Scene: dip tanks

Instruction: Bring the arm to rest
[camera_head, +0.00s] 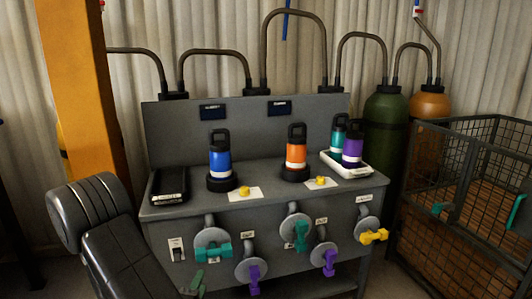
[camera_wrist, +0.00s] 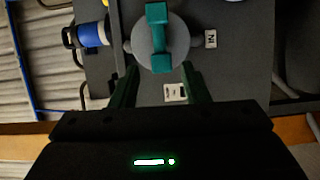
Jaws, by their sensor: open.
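My gripper (camera_wrist: 159,70) is open, its two green fingers apart with nothing held between them. In the wrist view the teal handle (camera_wrist: 157,40) of a round grey valve lies just beyond the fingertips, its near end in line with the gap. I cannot tell how far it is from them in depth. In the head view my gripper (camera_head: 197,282) shows only in part at the bottom, below the left teal handle (camera_head: 212,252) on the front of the grey bench (camera_head: 270,203). My dark arm reaches in from the lower left.
A blue bottle (camera_head: 220,160) and an orange bottle (camera_head: 296,151) stand on the bench. Teal and purple bottles (camera_head: 352,147) stand on a white tray (camera_head: 345,170). Several valve handles stick out in front. A wire cage (camera_head: 470,165) stands at the right and an orange post (camera_head: 82,90) at the left.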

